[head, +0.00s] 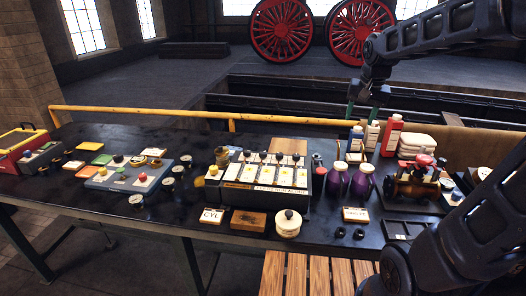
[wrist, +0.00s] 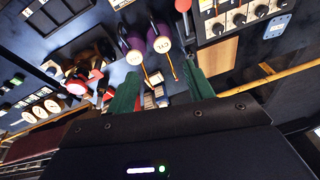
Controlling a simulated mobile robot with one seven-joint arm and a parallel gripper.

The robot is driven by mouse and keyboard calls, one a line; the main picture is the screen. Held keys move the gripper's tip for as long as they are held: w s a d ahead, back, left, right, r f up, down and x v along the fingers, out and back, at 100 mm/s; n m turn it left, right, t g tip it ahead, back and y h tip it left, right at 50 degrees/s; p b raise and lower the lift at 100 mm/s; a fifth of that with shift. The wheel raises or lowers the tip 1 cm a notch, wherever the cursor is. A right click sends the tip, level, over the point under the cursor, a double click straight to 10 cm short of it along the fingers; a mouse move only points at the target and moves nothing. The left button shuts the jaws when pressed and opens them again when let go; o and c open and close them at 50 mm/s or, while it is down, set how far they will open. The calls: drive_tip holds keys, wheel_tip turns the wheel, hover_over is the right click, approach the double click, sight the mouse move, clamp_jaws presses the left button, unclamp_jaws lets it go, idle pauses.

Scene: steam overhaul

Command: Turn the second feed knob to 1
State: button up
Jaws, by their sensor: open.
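A dark control panel (head: 268,186) with white plates and a row of several black knobs stands mid-bench in the head view. The second knob from the left (head: 263,155) is one of these; its setting is too small to read. The panel also shows at the top right of the wrist view, where its round black knobs (wrist: 239,20) have pale pointer marks. My gripper (head: 363,112) is open and empty, high above the back right of the bench, to the right of the panel and apart from it. Its green fingers (wrist: 162,88) are spread in the wrist view.
Two purple jars (head: 338,180) stand right of the panel. Red and white bottles (head: 391,137) and a red-and-brass model (head: 412,180) are further right. A yellow rail (head: 150,112) runs behind the bench.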

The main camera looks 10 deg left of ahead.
drive_tip(key=w+a+f+m+g, duration=0.1)
drive_tip(key=w+a+f, duration=0.1)
drive_tip(key=w+a, duration=0.6)
drive_tip(key=m+g, duration=0.2)
approach(263, 152)
drive_tip(key=shift+h, duration=0.3)
drive_tip(key=f, duration=0.9)
drive_tip(key=shift+s+a, duration=0.15)
drive_tip(key=shift+a, duration=0.1)
drive_tip(key=c, duration=1)
drive_tip(key=shift+o, duration=0.2)
